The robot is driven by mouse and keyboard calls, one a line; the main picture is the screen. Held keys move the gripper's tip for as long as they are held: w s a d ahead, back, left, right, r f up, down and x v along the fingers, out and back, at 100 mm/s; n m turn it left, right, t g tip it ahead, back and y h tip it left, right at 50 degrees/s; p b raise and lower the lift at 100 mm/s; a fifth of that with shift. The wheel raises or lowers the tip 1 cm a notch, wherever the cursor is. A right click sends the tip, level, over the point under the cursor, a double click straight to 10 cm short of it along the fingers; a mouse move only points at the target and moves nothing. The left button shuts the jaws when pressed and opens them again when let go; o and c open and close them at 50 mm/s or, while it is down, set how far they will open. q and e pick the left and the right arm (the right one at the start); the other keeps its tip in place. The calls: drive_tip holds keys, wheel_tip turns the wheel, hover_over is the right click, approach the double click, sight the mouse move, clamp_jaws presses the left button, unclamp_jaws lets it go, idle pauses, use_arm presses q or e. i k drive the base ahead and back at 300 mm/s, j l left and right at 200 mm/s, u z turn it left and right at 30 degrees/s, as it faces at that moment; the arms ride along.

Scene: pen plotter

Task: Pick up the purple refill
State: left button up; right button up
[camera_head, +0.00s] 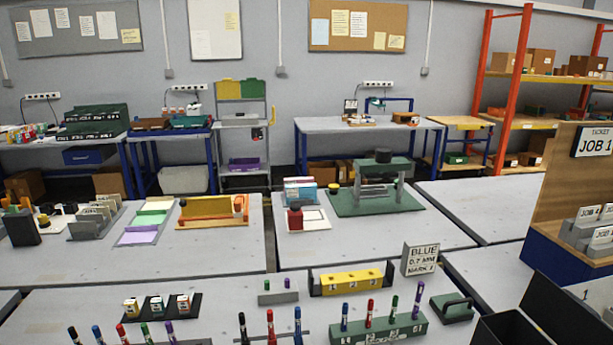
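A small purple cylinder (287,283), which looks like the purple refill, stands upright in a low grey-green holder (278,298) near the middle of the front table. A short green cylinder (267,286) stands to its left in the same holder. Taller purple pens also show: one in the green pen rack (378,330) at its right end (418,302), and one at the front left (170,331). Neither of my grippers is in view.
A yellow numbered block (350,282) and a sign reading BLUE (420,260) stand right of the holder. Black, red and blue pens (270,325) stand in front of it. A dark tray with small labelled containers (159,307) lies to the left.

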sight(420, 285)
drive_tip(key=i+l+z, duration=0.1)
drive_tip(key=l, duration=0.3)
drive_tip(key=i+l, duration=0.25)
drive_tip(key=l, duration=0.15)
drive_tip(key=i+l+z, duration=0.15)
drive_tip(key=l, duration=0.25)
drive_tip(key=i, duration=0.05)
